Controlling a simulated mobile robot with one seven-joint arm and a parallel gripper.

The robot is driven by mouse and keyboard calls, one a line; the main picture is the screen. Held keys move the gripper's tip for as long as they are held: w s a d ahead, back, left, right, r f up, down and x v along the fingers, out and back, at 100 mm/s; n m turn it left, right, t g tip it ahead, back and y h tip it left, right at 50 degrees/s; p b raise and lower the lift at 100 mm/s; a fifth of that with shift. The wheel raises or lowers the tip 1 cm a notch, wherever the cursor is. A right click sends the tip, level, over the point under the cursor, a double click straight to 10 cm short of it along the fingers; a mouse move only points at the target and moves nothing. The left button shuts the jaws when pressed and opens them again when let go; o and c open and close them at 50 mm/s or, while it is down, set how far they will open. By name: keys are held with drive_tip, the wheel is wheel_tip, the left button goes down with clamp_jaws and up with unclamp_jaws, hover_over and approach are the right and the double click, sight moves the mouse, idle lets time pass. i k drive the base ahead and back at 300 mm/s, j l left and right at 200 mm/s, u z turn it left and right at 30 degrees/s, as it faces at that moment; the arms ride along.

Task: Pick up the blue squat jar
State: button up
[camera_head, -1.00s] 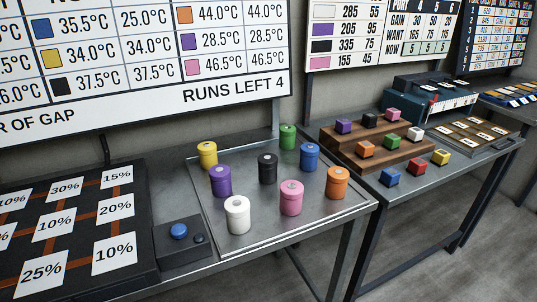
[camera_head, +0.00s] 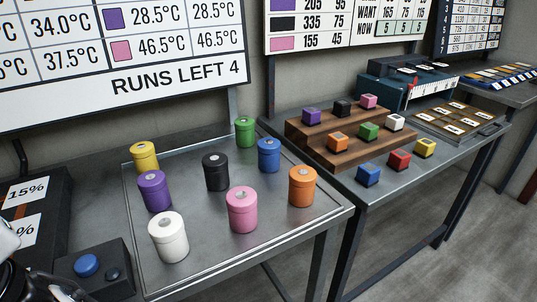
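The blue squat jar (camera_head: 269,155) stands upright on the metal tray (camera_head: 187,272), toward its back right. A green jar (camera_head: 245,132) stands behind it to the left, and an orange jar (camera_head: 302,187) stands in front of it to the right. A black jar (camera_head: 216,172) is to its left. A pink jar (camera_head: 242,210), a white jar (camera_head: 168,237), a purple jar (camera_head: 154,191) and a yellow jar (camera_head: 144,157) share the tray. My gripper's fingers cannot be made out; only a piece of my arm shows at the lower left edge.
A box with a blue button (camera_head: 87,265) sits left of the tray. On the table to the right, a wooden stepped stand (camera_head: 310,146) holds small coloured cubes, with a separate blue cube (camera_head: 369,174) in front. Boards with figures hang behind. A gap separates the two tables.

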sight(268, 149)
drive_tip(key=k+j, duration=0.1)
drive_tip(key=k, duration=0.4)
drive_tip(key=j+z, duration=0.25)
drive_tip(key=j, duration=0.3)
drive_tip(key=j+z, duration=0.25)
drive_tip(key=j, duration=0.35)
drive_tip(key=k, duration=0.05)
